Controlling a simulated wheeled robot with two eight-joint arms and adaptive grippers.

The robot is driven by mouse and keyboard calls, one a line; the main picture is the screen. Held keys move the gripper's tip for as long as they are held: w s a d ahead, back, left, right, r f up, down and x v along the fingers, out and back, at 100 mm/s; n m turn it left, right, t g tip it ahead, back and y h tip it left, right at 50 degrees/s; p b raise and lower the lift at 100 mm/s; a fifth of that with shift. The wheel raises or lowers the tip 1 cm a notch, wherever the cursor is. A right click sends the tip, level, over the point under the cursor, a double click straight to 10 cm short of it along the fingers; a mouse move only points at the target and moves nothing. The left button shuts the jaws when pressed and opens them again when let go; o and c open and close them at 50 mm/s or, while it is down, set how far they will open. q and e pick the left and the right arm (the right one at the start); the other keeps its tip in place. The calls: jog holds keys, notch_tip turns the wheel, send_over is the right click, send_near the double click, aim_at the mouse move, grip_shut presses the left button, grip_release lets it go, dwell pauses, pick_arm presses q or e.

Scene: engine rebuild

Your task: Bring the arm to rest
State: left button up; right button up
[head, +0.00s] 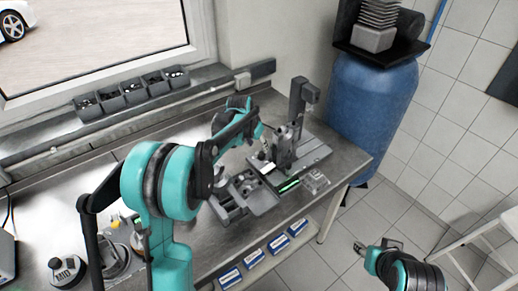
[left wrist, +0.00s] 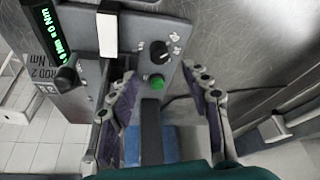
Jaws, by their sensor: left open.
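My left gripper (head: 266,148) is over the bench beside the grey device with the green display (head: 289,185). In the left wrist view my left gripper (left wrist: 163,88) has its two fingers spread wide apart, with nothing clearly held between them. The device panel (left wrist: 150,45) lies beyond the fingertips, with a black knob, a green button and a lit green readout. A dark bar and a blue patch show between the fingers; I cannot tell what they belong to. My right gripper (head: 365,248) hangs over the floor at the lower right, too small to read its jaws.
A grey tray (head: 230,205) sits left of the device and a clear box (head: 315,181) right of it. A grey upright stand (head: 298,105) rises behind. Small bins (head: 132,92) line the sill. A blue barrel (head: 370,115) stands past the bench end.

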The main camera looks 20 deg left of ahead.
pick_arm(q)
jog(key=shift+s+r, duration=0.15)
jog(key=shift+r, duration=0.2)
jog(key=s+d+r+n+t+b, duration=0.1)
jog(key=s+r, duration=0.2)
jog(key=s, duration=0.6)
jog(key=s+d+r+b, duration=0.15)
jog(key=s+r, duration=0.25)
jog(key=s, duration=0.5)
jog(key=s+f+n+t, duration=0.1)
jog(key=s+f, duration=0.2)
jog(key=s, duration=0.4)
jog(key=s+d+f+y, duration=0.1)
jog(key=s+f, duration=0.2)
jog(key=s, duration=0.5)
jog(key=shift+s+n+t+b, duration=0.2)
jog(key=shift+n+t+b, duration=0.2)
jog(key=shift+b, duration=0.05)
